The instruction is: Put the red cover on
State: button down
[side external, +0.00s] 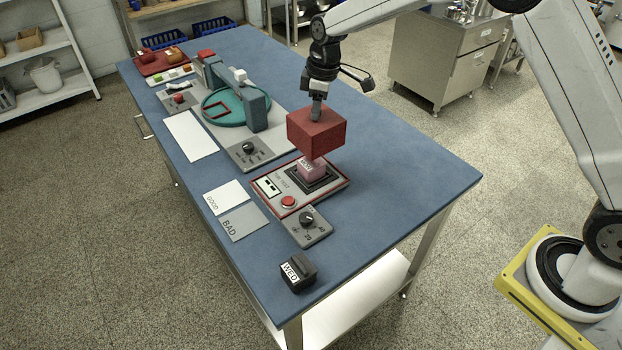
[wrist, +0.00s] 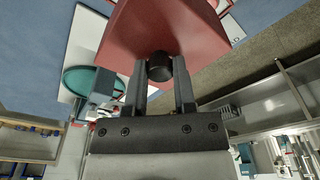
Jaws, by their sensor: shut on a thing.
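The red cover (side external: 316,132) is a box-shaped piece with a dark knob on top. My gripper (side external: 316,112) is shut on that knob, and the cover hangs upright below it. In the wrist view the cover (wrist: 165,30) fills the top and the knob sits between the fingers of my gripper (wrist: 159,75). The cover is just above a pink block (side external: 312,168), which stands on the dark square seat of the red-edged test station (side external: 325,194). The block's top is partly hidden by the cover; I cannot tell whether they touch.
A red button (side external: 288,201) sits on the station, with a dial box (side external: 307,226) in front. A black WED block (side external: 297,273) and GOOD (side external: 225,197) and BAD (side external: 244,222) cards lie nearby. The teal-ringed machine (side external: 228,107) stands behind. The table's right side is clear.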

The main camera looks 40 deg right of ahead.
jog(key=shift+w+a+f, duration=0.1)
jog(key=shift+w+f, duration=0.05)
jog(key=shift+w, duration=0.6)
jog(key=shift+f, duration=0.15)
jog(key=shift+f, duration=5.25)
jog(key=shift+f, duration=0.25)
grip_release()
notch_tip(320, 180, up, 7)
dwell(0.5)
